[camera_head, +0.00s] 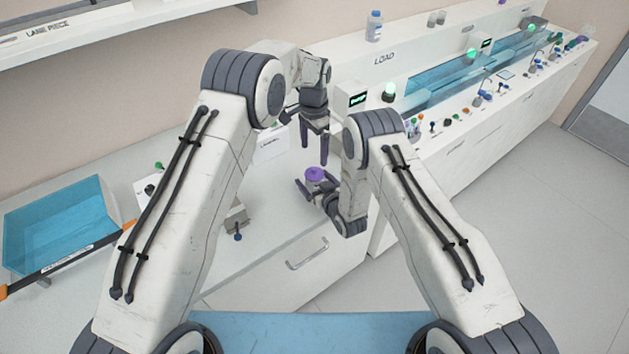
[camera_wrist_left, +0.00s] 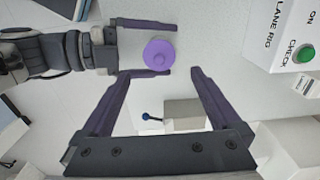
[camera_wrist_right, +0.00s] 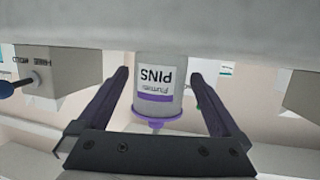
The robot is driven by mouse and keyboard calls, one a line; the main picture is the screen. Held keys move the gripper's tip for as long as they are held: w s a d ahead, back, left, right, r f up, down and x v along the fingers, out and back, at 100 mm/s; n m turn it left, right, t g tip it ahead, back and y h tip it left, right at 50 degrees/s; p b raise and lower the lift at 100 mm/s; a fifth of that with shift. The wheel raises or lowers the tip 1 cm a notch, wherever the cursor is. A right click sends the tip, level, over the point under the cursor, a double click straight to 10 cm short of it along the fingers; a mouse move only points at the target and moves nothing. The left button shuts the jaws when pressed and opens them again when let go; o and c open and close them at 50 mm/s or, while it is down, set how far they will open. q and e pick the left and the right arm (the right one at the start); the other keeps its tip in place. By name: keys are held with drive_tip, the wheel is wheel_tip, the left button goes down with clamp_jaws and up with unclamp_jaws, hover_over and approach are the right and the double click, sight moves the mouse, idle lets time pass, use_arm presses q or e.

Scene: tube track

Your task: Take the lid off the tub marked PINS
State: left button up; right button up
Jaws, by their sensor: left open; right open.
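The tub marked PINS (camera_wrist_right: 157,85) is pale with a purple band and shows upside down in the right wrist view. Its purple lid (camera_wrist_right: 158,119) is on it. The lid also shows in the head view (camera_head: 315,173) and from above in the left wrist view (camera_wrist_left: 160,54). My right gripper (camera_wrist_right: 160,75) is open, low at the counter, with one finger on each side of the tub. My left gripper (camera_head: 315,153) is open and empty, pointing down above the lid and apart from it.
A white LANE RIG box (camera_wrist_left: 292,35) with a green CHECK button stands near the tub. A small block with a blue-knobbed lever (camera_head: 237,222) is at the counter's front. A blue bin (camera_head: 60,222) lies at far left. The LOAD bench runs along the right.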

sight(315, 169)
use_arm(q)
drive_tip(key=shift+d, duration=0.1)
use_arm(e)
clamp_jaws()
use_arm(q)
drive_tip(key=shift+o, duration=0.2)
drive_tip(key=r+n, duration=0.1)
drive_tip(key=s+r+n, duration=0.1)
drive_tip(key=n, duration=0.1)
drive_tip(key=a+r+n+t, duration=0.1)
drive_tip(key=r, duration=0.1)
drive_tip(key=shift+s+h, duration=0.25)
drive_tip(key=shift+h, duration=0.15)
drive_tip(key=shift+n, duration=0.3)
drive_tip(key=f, duration=0.8)
drive_tip(key=w+d+f, duration=0.1)
drive_tip(key=f, duration=0.2)
drive_tip(key=shift+w+f, duration=0.1)
drive_tip(key=shift+f, duration=0.3)
drive_tip(key=c, duration=1.5)
drive_tip(key=shift+r, duration=0.2)
drive_tip(key=shift+r, duration=1)
